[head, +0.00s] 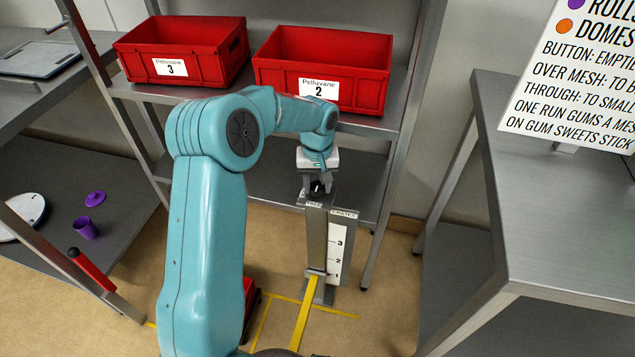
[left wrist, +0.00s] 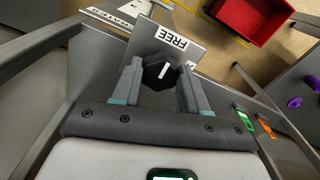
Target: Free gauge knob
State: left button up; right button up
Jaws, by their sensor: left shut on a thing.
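The gauge knob (left wrist: 160,73) is black with a white pointer line, on top of the gauge post (head: 316,240). A "FREE" label (left wrist: 174,37) sits on the plate beside it. My left gripper (left wrist: 160,82) has its two fingers on either side of the knob, shut on it. In the head view my left gripper (head: 318,186) comes down on the post top from above, and the knob shows only as a dark spot between the fingers. A white scale (head: 338,248) marked 1, 2 and 3 runs down the post. My right gripper is in neither view.
Red bins labelled 3 (head: 180,50) and 2 (head: 325,65) stand on the shelf behind. Yellow tape (head: 306,315) marks the floor.

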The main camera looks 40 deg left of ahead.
aim_at(317, 187)
pick_arm(q)
jog(key=o, duration=1.1)
jog(key=shift+c, duration=0.2)
jog(key=shift+r, duration=0.1)
notch_tip(317, 187, up, 16)
jog(key=p, duration=0.3)
